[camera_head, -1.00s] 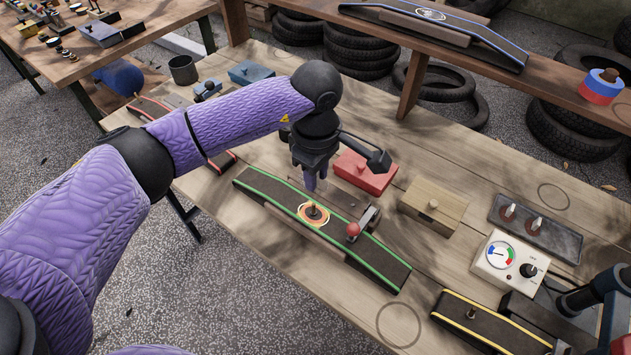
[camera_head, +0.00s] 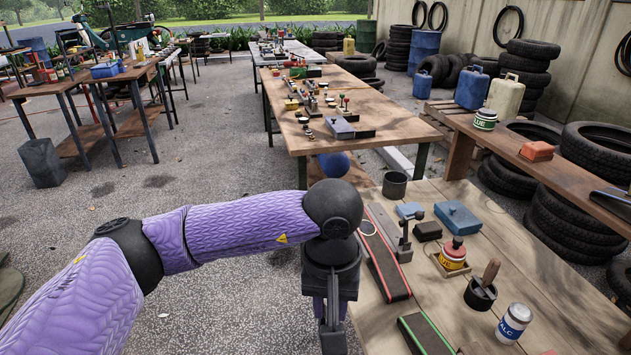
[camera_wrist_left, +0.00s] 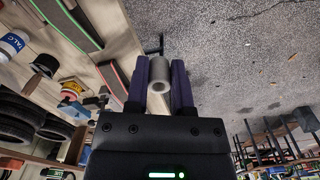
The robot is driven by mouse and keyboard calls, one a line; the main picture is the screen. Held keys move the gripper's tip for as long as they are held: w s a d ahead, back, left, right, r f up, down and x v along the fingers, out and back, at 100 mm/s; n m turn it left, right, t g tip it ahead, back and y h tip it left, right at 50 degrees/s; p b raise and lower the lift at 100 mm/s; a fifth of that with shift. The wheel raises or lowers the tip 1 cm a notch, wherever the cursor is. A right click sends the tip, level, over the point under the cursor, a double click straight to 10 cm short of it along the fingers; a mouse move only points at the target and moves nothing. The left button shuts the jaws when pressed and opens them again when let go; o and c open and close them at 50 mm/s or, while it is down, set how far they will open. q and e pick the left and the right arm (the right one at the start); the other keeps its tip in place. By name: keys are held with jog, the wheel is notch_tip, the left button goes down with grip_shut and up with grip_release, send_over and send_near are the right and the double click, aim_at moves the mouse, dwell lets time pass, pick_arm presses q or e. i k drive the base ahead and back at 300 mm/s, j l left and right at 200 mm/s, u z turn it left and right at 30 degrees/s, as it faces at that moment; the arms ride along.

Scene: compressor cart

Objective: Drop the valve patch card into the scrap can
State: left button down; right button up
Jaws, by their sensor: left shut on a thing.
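My left gripper (camera_head: 331,335) points down past the left edge of the workbench, over the gravel. In the left wrist view its two purple fingers (camera_wrist_left: 159,85) are shut on a small pale grey cylindrical piece (camera_wrist_left: 158,86). I cannot make out a flat card, and cannot tell whether this piece is the valve patch card. A dark open can (camera_head: 395,185) stands at the bench's far left corner, beyond the gripper and apart from it. I cannot see inside it. My right gripper is out of view.
A red-edged board (camera_head: 384,255) lies beside the gripper, with a grey lever clamp (camera_head: 405,241) next to it. A blue box (camera_head: 457,217), a red-and-yellow tin (camera_head: 453,254) and a dark mug (camera_head: 480,293) stand further right. A dark bin (camera_head: 42,162) stands on the gravel at left.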

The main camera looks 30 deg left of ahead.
aim_at(392, 193)
jog(key=u, duration=0.3)
jog(key=i+j+z, duration=1.25)
jog(key=j, duration=0.2)
jog(key=j+z, duration=0.2)
jog(key=j, duration=0.2)
jog(key=i+j+z, duration=0.25)
jog(key=j, duration=0.15)
jog(key=k, duration=0.1)
